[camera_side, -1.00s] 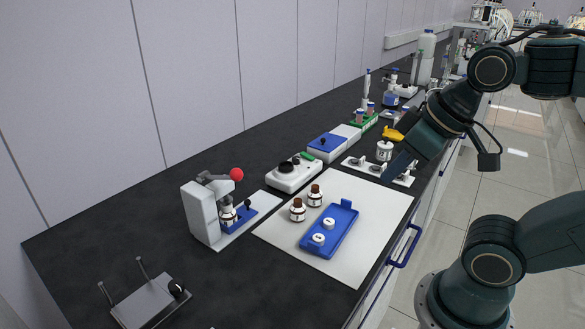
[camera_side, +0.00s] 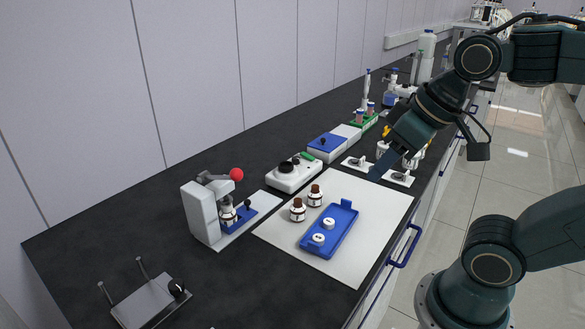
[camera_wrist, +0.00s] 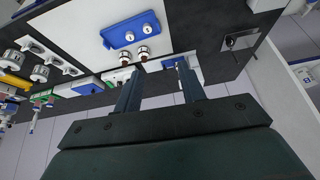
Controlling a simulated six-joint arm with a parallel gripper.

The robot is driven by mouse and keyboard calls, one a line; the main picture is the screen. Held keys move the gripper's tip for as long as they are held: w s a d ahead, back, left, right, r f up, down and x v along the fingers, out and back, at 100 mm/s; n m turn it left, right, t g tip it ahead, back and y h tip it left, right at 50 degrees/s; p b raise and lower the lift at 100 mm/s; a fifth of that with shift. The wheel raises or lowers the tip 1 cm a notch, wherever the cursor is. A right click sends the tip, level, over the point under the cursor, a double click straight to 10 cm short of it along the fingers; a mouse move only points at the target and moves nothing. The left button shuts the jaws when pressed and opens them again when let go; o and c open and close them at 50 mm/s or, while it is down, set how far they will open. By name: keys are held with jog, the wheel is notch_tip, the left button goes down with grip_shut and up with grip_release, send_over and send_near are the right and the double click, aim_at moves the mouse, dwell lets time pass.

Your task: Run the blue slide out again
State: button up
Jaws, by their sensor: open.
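The blue slide (camera_side: 238,221) lies at the base of a white press (camera_side: 203,214) with a red-ball lever (camera_side: 236,174). It carries a small black knob (camera_side: 247,204), and a small vial (camera_side: 227,213) stands on it under the press head. In the wrist view the blue slide (camera_wrist: 173,63) shows beyond the fingers, small. My gripper (camera_side: 380,172) hangs above the counter near the far right of the white mat, well away from the slide. In the wrist view its two fingers (camera_wrist: 159,82) are apart with nothing between them.
A blue tray (camera_side: 345,230) with two white caps and two brown-capped bottles (camera_side: 306,202) are on the white mat (camera_side: 280,235). A white device with a black knob (camera_side: 294,176) and a blue-topped box (camera_side: 327,143) stand behind. A grey stand (camera_side: 150,302) is at front left.

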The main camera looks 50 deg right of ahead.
jog(key=w+r+m+g, duration=0.1)
jog(key=w+r+m, duration=0.1)
jog(key=w, duration=0.8)
jog(key=m+g+y, duration=0.2)
jog(key=m+g, duration=0.1)
jog(key=m, duration=0.1)
send_over(248, 200)
jog(key=s+d, duration=0.2)
jog(key=d, duration=0.1)
jog(key=s+d+f+x, duration=0.1)
jog(key=s+d+x, duration=0.1)
jog(key=x, duration=1)
jog(key=shift+w+a, duration=0.2)
jog(key=shift+w, duration=0.3)
jog(key=x, duration=1.3)
jog(key=shift+f, duration=0.4)
jog(key=shift+c, duration=0.4)
grip_shut()
